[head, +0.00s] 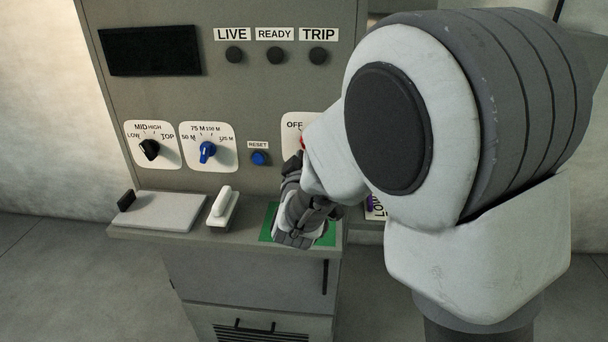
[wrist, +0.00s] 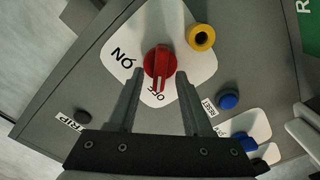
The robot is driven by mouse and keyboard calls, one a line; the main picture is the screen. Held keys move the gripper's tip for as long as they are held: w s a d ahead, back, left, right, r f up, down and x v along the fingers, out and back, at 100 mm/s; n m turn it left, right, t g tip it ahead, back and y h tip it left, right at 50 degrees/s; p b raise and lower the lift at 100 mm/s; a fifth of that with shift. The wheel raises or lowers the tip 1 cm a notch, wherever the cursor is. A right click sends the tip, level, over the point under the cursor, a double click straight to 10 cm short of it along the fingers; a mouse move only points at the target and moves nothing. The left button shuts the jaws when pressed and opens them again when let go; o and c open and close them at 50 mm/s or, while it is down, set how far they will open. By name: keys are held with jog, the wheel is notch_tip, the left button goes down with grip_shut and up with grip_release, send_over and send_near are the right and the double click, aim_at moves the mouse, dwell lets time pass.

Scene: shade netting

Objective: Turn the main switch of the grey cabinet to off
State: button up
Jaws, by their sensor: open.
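The red main switch (wrist: 158,64) sits on a white plate (wrist: 187,68) on the grey cabinet (head: 210,95). In the wrist view its grip runs roughly up and down, with its lower end beside the OFF label (wrist: 162,92). The ON label (wrist: 123,58) is to its left. My gripper (wrist: 158,76) is open, with one finger on each side of the switch's lower part. I cannot tell whether either finger touches it. In the head view my arm hides most of the plate, and only a sliver of the red switch (head: 303,143) shows.
A yellow ring-shaped part (wrist: 200,37) is close to the switch. A blue RESET button (head: 260,158), a blue knob (head: 207,151) and a black knob (head: 149,149) are to the left. Below, a ledge (head: 185,238) carries a white handle (head: 222,206) and a green patch (head: 268,225).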

jog(key=s+b, duration=0.6)
jog(key=s, duration=1)
jog(key=shift+a, duration=0.25)
jog(key=shift+s, duration=0.1)
jog(key=s+d+m+g+p, duration=0.6)
jog(key=s+d+m+g, duration=0.2)
jog(key=s+d+g, duration=0.4)
jog(key=s+d, duration=0.3)
jog(key=d, duration=0.2)
jog(key=shift+s+d+f+m+y, duration=0.25)
jog(key=shift+d+f+m+y, duration=0.05)
jog(key=shift+d+f+m, duration=0.1)
